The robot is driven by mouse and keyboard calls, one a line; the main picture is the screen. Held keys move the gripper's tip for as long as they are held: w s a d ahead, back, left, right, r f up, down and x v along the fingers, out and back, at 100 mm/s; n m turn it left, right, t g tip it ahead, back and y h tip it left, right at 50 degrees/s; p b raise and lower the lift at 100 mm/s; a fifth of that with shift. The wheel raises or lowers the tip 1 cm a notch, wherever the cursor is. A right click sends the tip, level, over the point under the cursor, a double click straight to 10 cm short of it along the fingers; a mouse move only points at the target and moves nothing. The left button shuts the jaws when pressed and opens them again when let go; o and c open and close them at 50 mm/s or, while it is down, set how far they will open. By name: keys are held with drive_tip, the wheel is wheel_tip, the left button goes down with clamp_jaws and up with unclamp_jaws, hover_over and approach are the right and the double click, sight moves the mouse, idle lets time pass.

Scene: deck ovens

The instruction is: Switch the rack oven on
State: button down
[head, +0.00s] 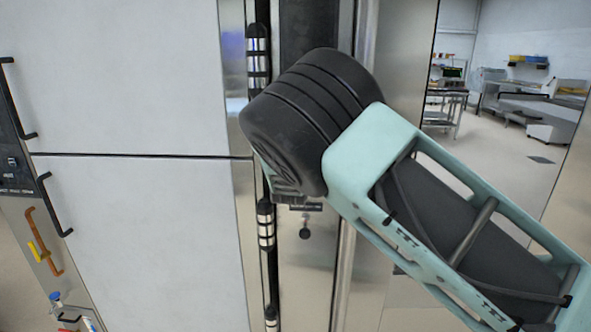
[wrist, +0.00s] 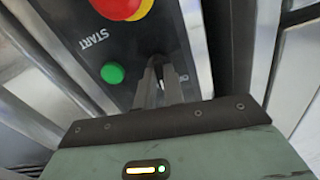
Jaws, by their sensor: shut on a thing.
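The rack oven's dark control panel (wrist: 125,50) fills the top of the wrist view. On it are a green button (wrist: 112,73), the upside-down word START, and a red stop button (wrist: 118,8) with a yellow part. My gripper (wrist: 165,75) has its narrow fingers close together at the panel, right of the green button. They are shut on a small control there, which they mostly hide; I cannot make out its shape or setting. In the head view my arm covers part of the oven's steel front (head: 310,285), and the fingertips are hidden behind the wrist.
Large pale doors (head: 140,80) with black handles stand at the left. A vertical steel bar (head: 345,270) runs close beside my wrist. A room with a cart (head: 450,105) and counters opens at the right, with free floor.

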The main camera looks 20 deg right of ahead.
drive_tip(key=shift+f+m+b, duration=0.15)
drive_tip(key=shift+m+b, duration=2.05)
drive_tip(key=shift+b, duration=0.5)
drive_tip(key=c, duration=1.5)
unclamp_jaws()
drive_tip(key=b+v, duration=0.2)
drive_tip(key=v, duration=1.5)
drive_tip(key=shift+s+b, duration=0.2)
drive_tip(key=shift+b, duration=0.1)
drive_tip(key=shift+a, duration=0.1)
